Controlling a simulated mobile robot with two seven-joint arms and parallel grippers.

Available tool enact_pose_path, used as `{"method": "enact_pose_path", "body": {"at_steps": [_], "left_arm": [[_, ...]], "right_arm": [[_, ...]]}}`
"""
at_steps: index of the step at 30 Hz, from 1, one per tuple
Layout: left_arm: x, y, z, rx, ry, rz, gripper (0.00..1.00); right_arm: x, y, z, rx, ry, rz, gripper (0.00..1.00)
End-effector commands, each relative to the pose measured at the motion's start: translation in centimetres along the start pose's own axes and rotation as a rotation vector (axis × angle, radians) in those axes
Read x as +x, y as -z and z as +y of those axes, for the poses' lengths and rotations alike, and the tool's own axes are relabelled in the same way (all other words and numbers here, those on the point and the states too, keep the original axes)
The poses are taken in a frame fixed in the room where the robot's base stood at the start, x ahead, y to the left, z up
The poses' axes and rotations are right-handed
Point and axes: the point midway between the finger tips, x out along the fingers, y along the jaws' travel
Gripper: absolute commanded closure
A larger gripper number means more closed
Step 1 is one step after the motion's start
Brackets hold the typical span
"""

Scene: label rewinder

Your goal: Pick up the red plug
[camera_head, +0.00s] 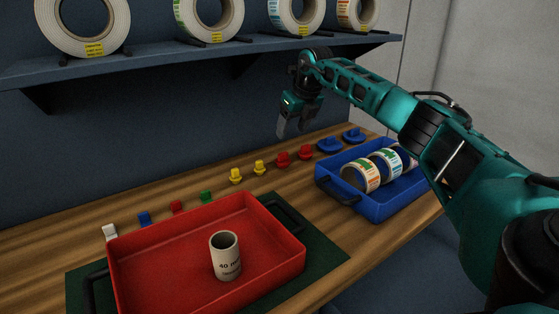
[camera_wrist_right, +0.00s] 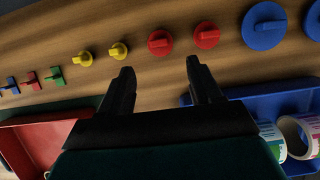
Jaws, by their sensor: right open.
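Two round red plugs with raised grips stand side by side on the wooden table. The left red plug (camera_head: 281,159) and the right red plug (camera_head: 305,153) are both uncovered. My right gripper (camera_head: 283,132) is open and empty, above and behind the row, pointing down. In the right wrist view the left red plug (camera_wrist_right: 160,42) shows beyond the gap between the fingertips (camera_wrist_right: 160,66), apart from them. The right red plug (camera_wrist_right: 206,36) is just beyond the right fingertip. A smaller red piece (camera_head: 177,207) stands farther left. My left gripper is out of view.
Yellow plugs (camera_head: 235,176) stand left of the red ones, and larger blue plugs (camera_head: 329,146) right. A shelf (camera_head: 190,56) runs above.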

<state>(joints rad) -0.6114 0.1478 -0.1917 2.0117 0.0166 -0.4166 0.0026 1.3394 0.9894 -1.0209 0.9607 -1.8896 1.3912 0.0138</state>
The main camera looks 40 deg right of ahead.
Motion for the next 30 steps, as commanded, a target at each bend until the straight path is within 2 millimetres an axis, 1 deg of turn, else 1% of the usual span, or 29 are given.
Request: {"method": "enact_pose_path", "body": {"at_steps": [1,4,6,13,18,24,30], "left_arm": [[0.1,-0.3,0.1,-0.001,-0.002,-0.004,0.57],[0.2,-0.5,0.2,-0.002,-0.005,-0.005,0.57],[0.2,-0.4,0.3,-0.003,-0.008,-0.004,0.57],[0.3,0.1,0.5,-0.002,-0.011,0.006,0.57],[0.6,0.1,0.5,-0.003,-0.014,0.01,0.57],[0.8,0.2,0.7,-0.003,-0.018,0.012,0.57],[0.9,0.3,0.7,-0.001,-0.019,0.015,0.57]], "right_arm": [[1.3,0.1,0.1,0.001,-0.001,0.003,0.36],[3.0,0.0,0.1,0.0,-0.001,0.002,0.36],[3.8,0.0,0.1,0.001,-0.001,0.002,0.36],[5.5,0.1,0.1,0.0,-0.001,0.001,0.36],[8.0,0.1,0.2,0.001,-0.001,0.001,0.36],[9.6,0.0,0.2,0.0,-0.001,-0.001,0.36],[9.7,0.0,0.1,0.0,0.0,-0.001,0.36]]}}
